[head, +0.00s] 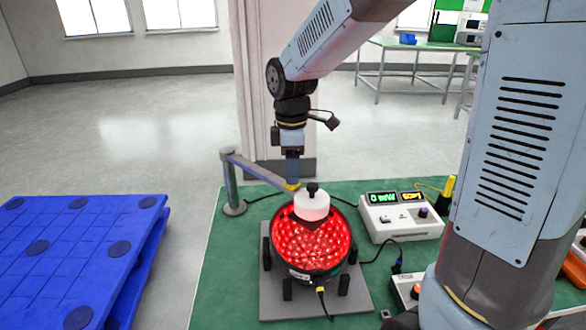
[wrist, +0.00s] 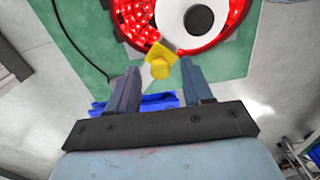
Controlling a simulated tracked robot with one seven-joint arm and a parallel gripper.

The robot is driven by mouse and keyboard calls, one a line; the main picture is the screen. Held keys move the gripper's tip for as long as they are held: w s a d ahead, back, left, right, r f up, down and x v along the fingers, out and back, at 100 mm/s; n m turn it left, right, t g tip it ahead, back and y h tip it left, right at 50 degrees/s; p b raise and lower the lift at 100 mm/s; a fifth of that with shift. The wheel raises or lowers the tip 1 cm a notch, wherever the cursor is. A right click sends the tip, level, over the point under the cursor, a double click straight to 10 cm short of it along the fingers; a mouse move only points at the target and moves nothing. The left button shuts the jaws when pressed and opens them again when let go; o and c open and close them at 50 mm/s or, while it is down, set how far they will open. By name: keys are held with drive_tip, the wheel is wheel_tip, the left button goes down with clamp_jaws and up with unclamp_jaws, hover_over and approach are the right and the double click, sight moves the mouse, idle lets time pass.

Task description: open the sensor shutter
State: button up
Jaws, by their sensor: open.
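A round black fixture (head: 308,275) with glowing red lights inside stands on a grey plate on the green mat. A white cap (head: 311,206) with a black knob sits in the top of the fixture; it also shows in the wrist view (wrist: 172,14). A grey post (head: 231,185) at its left carries a bar ending in a yellow tab (wrist: 160,62) beside the cap. I take this tab to be part of the shutter. My gripper (head: 292,182) points down at the tab. In the wrist view the open fingers stand on either side of it; contact cannot be told.
A white meter box (head: 400,222) with lit displays stands right of the fixture, with cables on the mat. A smaller box (head: 405,287) is partly hidden by my arm. A blue pallet (head: 60,250) lies at the left. Open floor lies behind the mat.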

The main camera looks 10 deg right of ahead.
drive_tip(key=shift+f, duration=0.3)
drive_tip(key=shift+c, duration=0.3)
clamp_jaws()
